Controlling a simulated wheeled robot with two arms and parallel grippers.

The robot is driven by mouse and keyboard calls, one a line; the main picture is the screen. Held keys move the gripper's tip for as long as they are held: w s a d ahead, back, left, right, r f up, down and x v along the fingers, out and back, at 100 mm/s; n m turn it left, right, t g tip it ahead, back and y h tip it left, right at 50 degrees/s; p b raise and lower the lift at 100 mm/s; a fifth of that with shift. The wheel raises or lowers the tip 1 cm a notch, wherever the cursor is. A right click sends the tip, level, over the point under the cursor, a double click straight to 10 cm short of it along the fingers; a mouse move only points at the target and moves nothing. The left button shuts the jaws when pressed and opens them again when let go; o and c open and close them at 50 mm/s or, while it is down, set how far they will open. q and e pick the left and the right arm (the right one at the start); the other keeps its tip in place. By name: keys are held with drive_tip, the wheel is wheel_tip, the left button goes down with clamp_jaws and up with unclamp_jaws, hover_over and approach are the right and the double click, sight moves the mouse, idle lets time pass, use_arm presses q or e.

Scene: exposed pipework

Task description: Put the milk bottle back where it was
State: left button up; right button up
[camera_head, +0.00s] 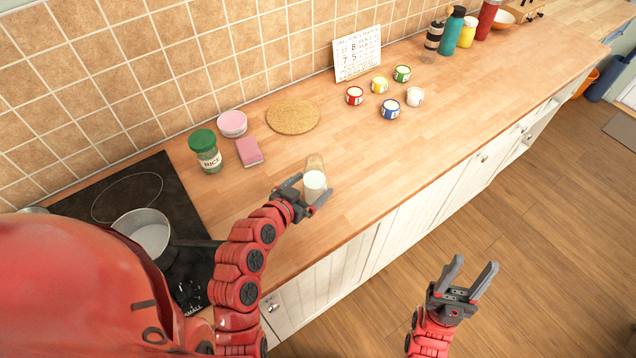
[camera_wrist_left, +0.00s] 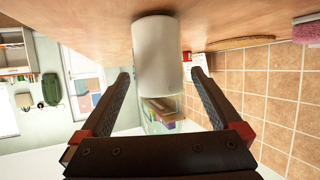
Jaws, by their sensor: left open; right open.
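The milk bottle (camera_head: 315,181) stands upright on the wooden counter near its front edge. Its lower part is white and its upper part is clear. In the left wrist view, which is upside down, the bottle (camera_wrist_left: 157,50) rises from the counter between the fingertips. My left gripper (camera_head: 316,186) is open, with one finger on each side of the bottle. In the wrist view the left gripper (camera_wrist_left: 160,74) shows gaps beside the bottle. My right gripper (camera_head: 475,263) is open and empty, over the floor in front of the cabinets.
A pink sponge (camera_head: 249,151), a green-lidded rice jar (camera_head: 206,153), pink bowl (camera_head: 232,123) and round cork mat (camera_head: 293,116) lie behind left. Several small cans (camera_head: 390,109) and a calendar (camera_head: 357,53) stand farther right. A pot (camera_head: 146,234) is on the hob. Counter right of the bottle is clear.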

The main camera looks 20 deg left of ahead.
sight(308, 188)
use_arm(q)
drive_tip(key=p+v, duration=0.3)
drive_tip(key=v, duration=0.3)
drive_tip(key=shift+s+a+r+p, duration=0.1)
drive_tip(key=shift+s+r+p, duration=0.05)
drive_tip(key=shift+r+p, duration=0.2)
drive_tip(key=shift+s, duration=0.4)
drive_tip(key=shift+f, duration=0.1)
